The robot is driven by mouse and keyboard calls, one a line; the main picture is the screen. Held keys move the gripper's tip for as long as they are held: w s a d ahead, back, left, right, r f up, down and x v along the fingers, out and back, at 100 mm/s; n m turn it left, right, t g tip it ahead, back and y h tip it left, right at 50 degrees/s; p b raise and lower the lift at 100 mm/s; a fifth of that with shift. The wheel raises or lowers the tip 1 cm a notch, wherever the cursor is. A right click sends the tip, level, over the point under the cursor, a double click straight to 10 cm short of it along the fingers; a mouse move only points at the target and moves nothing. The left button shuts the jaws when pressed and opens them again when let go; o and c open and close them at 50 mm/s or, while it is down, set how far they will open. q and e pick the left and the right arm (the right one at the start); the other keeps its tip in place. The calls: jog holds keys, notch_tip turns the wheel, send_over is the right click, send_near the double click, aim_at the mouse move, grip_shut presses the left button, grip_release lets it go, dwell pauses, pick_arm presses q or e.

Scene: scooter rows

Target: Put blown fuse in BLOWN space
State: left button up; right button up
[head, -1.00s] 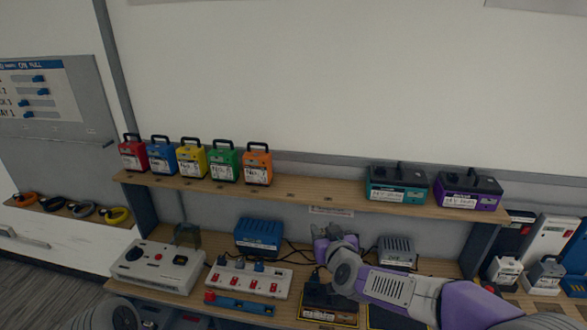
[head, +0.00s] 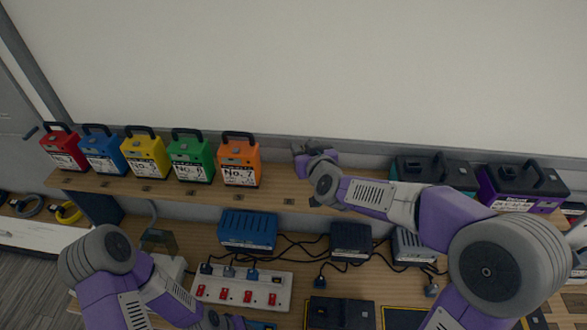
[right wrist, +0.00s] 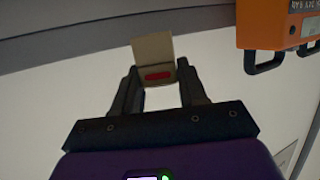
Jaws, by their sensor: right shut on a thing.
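My right gripper (head: 302,148) is raised over the upper shelf, between the orange No. 7 box and the teal box. In the right wrist view, the right gripper (right wrist: 160,85) is shut on a small beige piece with a red band (right wrist: 152,57), which looks like the blown fuse. Its two dark fingers hold it at the lower end, and its upper end sticks out past them. In the head view the fuse is too small to make out. My left gripper (head: 225,320) is partly in view at the bottom edge; its fingers do not show clearly. I cannot make out a space marked BLOWN.
The upper shelf (head: 275,193) holds several coloured boxes on the left, ending with the orange No. 7 box (head: 240,162), and teal (head: 425,167) and purple (head: 515,185) boxes on the right. The shelf's middle is clear. Below are a blue charger (head: 248,230), cables and a power strip (head: 242,287).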

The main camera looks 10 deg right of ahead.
jog(key=f, duration=0.3)
jog(key=f+b, duration=0.1)
jog(key=f, duration=0.1)
jog(key=shift+s, duration=0.35)
jog(key=shift+w+f, duration=0.1)
jog(key=shift+f, duration=1.95)
jog(key=shift+f+b, duration=0.15)
jog(key=shift+b, duration=0.15)
jog(key=o, duration=1)
jog(key=shift+o, duration=0.2)
